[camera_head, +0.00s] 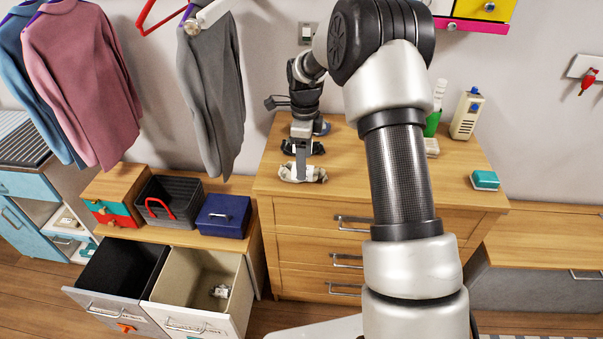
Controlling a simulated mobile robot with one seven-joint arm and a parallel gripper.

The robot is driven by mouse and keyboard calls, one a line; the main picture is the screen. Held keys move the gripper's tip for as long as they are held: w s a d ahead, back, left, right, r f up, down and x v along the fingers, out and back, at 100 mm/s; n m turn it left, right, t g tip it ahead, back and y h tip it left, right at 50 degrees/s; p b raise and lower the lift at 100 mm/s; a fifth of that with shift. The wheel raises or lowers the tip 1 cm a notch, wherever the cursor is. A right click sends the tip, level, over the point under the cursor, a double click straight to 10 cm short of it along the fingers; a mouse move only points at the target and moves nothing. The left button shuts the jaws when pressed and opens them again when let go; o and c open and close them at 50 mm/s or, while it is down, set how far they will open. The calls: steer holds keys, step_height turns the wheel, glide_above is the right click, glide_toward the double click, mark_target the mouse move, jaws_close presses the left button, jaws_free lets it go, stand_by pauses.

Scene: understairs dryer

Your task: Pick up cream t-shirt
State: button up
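A small crumpled cream cloth, which looks like the cream t-shirt (316,175), lies on the wooden top of the chest of drawers (275,183), near its front left edge. My gripper (301,176) points down at it from above. One grey finger reaches the cloth and overlaps its middle. The other finger is hidden behind it, so I cannot tell whether the gripper is open or shut on the cloth. The cloth seems to rest on the wood.
A green bottle (433,122), a cream box (466,115) and a teal box (485,180) stand on the chest's right side. Lower left are open bins (245,291), a grey basket (187,187) and a navy box (223,214). Clothes, including a grey top (212,95), hang above left.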

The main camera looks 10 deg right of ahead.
steer(key=f, duration=0.4)
steer(key=shift+w+a+f, duration=0.1)
steer(key=shift+w+f, duration=0.15)
steer(key=shift+w, duration=0.05)
steer(key=shift+c, duration=0.3)
steer(key=c, duration=1.1)
steer(key=shift+r, duration=0.1)
